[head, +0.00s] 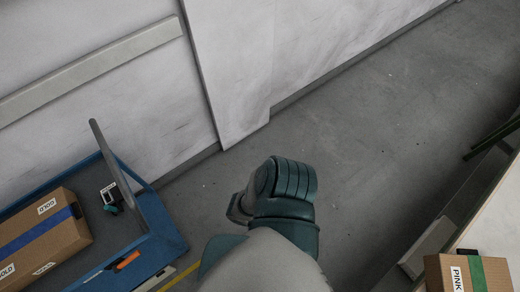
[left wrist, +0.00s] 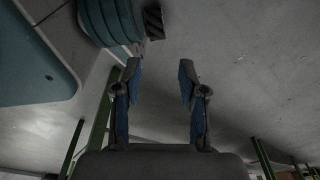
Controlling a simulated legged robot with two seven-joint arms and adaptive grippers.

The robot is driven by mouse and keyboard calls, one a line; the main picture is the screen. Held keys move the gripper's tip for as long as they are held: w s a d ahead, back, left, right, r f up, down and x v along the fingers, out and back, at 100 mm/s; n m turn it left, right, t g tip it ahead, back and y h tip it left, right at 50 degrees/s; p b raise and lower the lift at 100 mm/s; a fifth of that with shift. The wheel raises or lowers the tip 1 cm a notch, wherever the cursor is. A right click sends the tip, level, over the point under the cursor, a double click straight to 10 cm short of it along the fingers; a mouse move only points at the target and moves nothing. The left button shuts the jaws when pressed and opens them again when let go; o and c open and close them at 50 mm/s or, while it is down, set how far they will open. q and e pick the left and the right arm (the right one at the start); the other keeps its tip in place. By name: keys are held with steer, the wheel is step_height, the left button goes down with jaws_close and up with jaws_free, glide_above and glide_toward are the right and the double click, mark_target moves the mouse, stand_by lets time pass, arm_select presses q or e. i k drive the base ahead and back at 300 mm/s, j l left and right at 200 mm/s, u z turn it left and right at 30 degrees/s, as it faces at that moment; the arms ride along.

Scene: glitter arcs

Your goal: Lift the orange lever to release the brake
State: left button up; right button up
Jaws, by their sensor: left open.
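The orange lever (head: 127,260) is a small piece on the near edge of a blue cart (head: 168,236), at the lower left in the head view. It lies low against the edge, slightly tilted. My left gripper (left wrist: 158,88) shows in the left wrist view with its two blue-padded fingers apart and nothing between them. No gripper fingers show in the head view, so the gap to the lever cannot be judged. The lever does not show in the left wrist view. My right gripper is not seen.
A cardboard box (head: 42,232) with a blue band and GOLD labels sits on the cart, beside a grey upright handle (head: 112,158). A pale wall (head: 110,110) stands behind. A box labelled PINK (head: 470,272) is at lower right. The grey floor (head: 385,125) is mostly clear.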

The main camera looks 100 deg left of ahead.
mark_target(117, 268)
steer(key=u, duration=5.8)
